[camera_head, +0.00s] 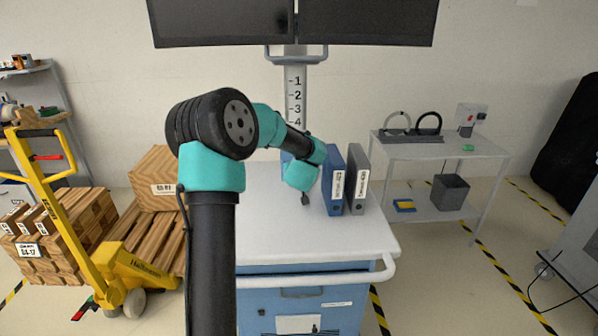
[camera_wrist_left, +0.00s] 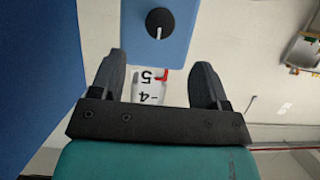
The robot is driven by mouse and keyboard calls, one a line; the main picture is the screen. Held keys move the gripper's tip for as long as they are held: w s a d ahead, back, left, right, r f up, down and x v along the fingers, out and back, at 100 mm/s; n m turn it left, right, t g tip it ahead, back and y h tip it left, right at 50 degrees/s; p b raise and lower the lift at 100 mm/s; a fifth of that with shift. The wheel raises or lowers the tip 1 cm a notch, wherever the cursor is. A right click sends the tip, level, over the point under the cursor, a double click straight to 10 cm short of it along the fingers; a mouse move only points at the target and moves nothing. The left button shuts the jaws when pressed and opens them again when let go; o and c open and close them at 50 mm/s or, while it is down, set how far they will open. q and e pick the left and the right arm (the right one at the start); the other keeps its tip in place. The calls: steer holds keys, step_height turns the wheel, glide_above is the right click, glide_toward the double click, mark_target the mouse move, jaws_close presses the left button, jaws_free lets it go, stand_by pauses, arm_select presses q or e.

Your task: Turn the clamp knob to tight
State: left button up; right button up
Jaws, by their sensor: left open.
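The clamp knob (camera_wrist_left: 160,22) is a round black knob with a white line on it, on a blue clamp body (camera_wrist_left: 182,42) at the top of the left wrist view. The white line points toward the bottom of that picture. My left gripper (camera_wrist_left: 160,60) is open and empty; its two black fingers point toward the clamp, with the knob beyond the fingertips and between their lines. A numbered scale shows upside down in the left wrist view (camera_wrist_left: 150,90), with a red mark beside the 5. In the head view my left wrist hides the knob and most of the clamp.
The numbered post (camera_head: 296,90) rises behind a white-topped cart (camera_head: 350,235), with dark monitors (camera_head: 370,22) above. A blue binder (camera_head: 334,182) and a grey binder (camera_head: 357,180) stand close to the right of my wrist. The cart's front right top is clear.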

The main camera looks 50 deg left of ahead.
arm_select(q)
steer(key=v, duration=0.8)
